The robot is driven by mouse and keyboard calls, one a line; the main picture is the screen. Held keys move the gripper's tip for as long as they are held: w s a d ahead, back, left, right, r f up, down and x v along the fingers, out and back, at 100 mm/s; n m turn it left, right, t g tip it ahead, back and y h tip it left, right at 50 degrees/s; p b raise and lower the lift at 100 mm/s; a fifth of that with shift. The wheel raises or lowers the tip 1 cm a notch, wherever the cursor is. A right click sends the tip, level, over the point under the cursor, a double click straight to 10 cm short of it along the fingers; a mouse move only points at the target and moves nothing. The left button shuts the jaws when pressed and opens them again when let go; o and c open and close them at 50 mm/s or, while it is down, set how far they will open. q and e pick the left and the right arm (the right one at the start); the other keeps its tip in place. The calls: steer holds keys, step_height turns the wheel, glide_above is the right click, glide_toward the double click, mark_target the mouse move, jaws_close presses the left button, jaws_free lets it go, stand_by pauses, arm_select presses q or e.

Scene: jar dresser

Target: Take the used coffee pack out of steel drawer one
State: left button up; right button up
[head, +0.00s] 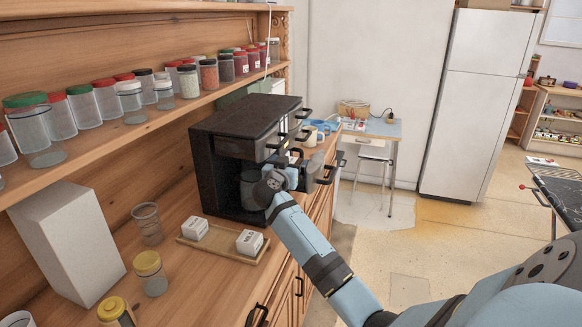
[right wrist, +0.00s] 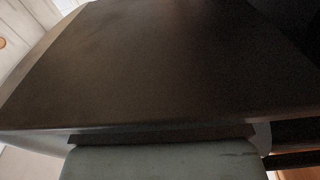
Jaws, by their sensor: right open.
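A black coffee machine (head: 245,125) stands on the wooden dresser in the head view. Its front has several handled drawers (head: 303,113). A lower steel-coloured drawer (head: 322,168) sticks out to the right of my wrist. I cannot tell which drawer is number one. I cannot make out a used coffee pack in any drawer. My right gripper (head: 290,152) is open at the machine's front, partly hidden by its own wrist. The right wrist view shows a dark flat surface (right wrist: 165,65) very close, with no pack visible. My left gripper is not in view.
Two small white packs (head: 249,242) sit on a wooden tray (head: 222,248) in front of the machine. Jars line the shelf above. Open floor lies to the right.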

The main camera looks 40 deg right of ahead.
steer(key=shift+a, duration=0.1)
steer(key=c, duration=1)
